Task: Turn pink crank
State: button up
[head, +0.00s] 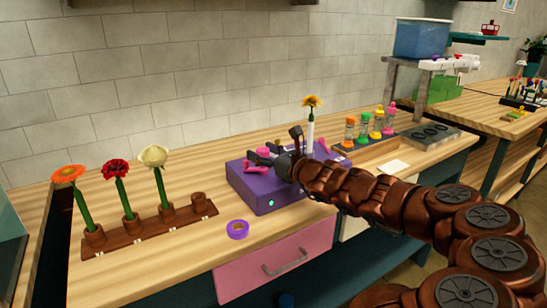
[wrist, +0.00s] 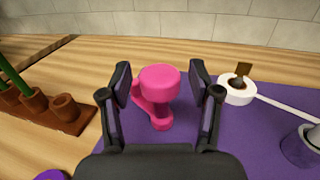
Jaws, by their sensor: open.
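The pink crank (wrist: 160,90) stands on top of the purple box (wrist: 245,130). It has a round knob above and an arm to a smaller end below. My gripper (wrist: 160,85) is open, with one finger on each side of the crank. Visible gaps separate the fingers from the crank. In the head view, my gripper (head: 258,157) hangs over the left part of the purple box (head: 268,198) and partly hides the crank (head: 256,169).
A brown holder (head: 150,231) with several flowers stands left. A purple ring (head: 238,229) lies in front of the box. A white cup with a rod (wrist: 238,92) is right of the crank. Colored bottles (head: 377,122) stand farther right.

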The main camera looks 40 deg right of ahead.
jog(key=s+d, duration=0.2)
jog(key=s, duration=0.9)
jog(key=shift+s, duration=0.35)
dwell(0.7)
jog(key=w+d+y, duration=0.1)
jog(key=w+d+n+y, duration=0.1)
jog(key=shift+w+d+r+n+b, duration=0.1)
jog(key=shift+w+d+n+b, duration=0.2)
jog(key=shift+d+b, duration=0.1)
jog(key=shift+w+d+r+n+g+y, duration=0.1)
jog(key=shift+w+n+g+y, duration=0.5)
jog(key=shift+y, duration=0.5)
jog(key=shift+w+a+r+n+g+y+b, duration=0.1)
jog(key=shift+w+a+n+g+y+b, duration=0.3)
jog(key=shift+w+n+g+y, duration=0.55)
jog(key=shift+t, duration=0.25)
jog(key=shift+x, duration=3.75)
jog(key=shift+s+a+r, duration=0.1)
jog(key=shift+a, duration=0.1)
